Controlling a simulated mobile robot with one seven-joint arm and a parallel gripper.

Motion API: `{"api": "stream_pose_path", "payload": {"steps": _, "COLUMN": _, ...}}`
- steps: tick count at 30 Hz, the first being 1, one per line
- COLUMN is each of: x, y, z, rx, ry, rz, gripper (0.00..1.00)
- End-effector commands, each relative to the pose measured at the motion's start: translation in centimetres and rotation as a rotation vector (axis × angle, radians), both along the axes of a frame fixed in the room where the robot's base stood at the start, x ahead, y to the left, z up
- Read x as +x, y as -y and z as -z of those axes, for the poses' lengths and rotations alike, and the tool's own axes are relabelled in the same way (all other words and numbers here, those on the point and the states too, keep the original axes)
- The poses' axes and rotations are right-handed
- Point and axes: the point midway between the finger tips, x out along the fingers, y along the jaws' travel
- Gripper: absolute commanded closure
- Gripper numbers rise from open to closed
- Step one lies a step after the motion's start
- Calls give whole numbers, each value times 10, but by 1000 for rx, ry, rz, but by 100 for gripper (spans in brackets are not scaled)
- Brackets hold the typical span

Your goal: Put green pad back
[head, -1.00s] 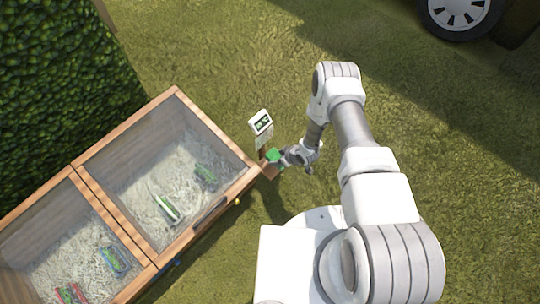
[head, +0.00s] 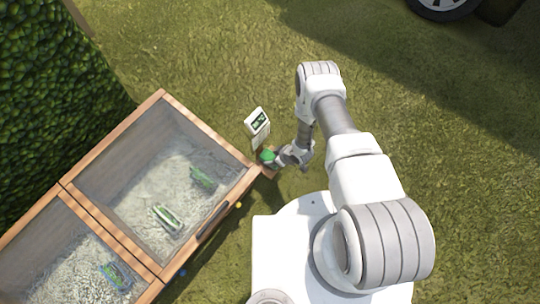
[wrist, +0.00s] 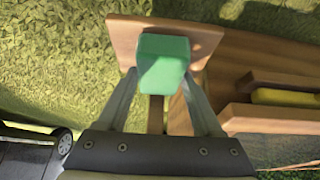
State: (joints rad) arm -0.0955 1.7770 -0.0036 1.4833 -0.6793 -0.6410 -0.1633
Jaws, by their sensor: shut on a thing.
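The green pad (wrist: 163,62) is a small green block between the two fingers of my gripper (wrist: 165,85) in the wrist view. My gripper is shut on it. In the wrist view a brown wooden board (wrist: 123,40) on a post lies just behind the pad. I cannot tell whether the pad touches the board.
A glass-topped wooden planter box (head: 112,127) with plant packets stands at left. A white sign with a green picture (head: 257,122) stands beside its corner. A hedge (head: 50,70) is at upper left, a vehicle wheel (head: 440,8) at upper right. Open grass lies between.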

Motion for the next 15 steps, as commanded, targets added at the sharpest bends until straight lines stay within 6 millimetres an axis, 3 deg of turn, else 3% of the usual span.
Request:
{"api": "stream_pose_path", "payload": {"steps": 12, "x": -2, "y": 1, "z": 5, "rx": 0, "ry": -1, "rz": -1, "gripper": 93}}
{"api": "stream_pose_path", "payload": {"steps": 13, "x": -2, "y": 1, "z": 5, "rx": 0, "ry": -1, "rz": -1, "gripper": 27}}
{"api": "stream_pose_path", "payload": {"steps": 15, "x": -2, "y": 1, "z": 5, "rx": 0, "ry": -1, "rz": -1, "gripper": 15}}
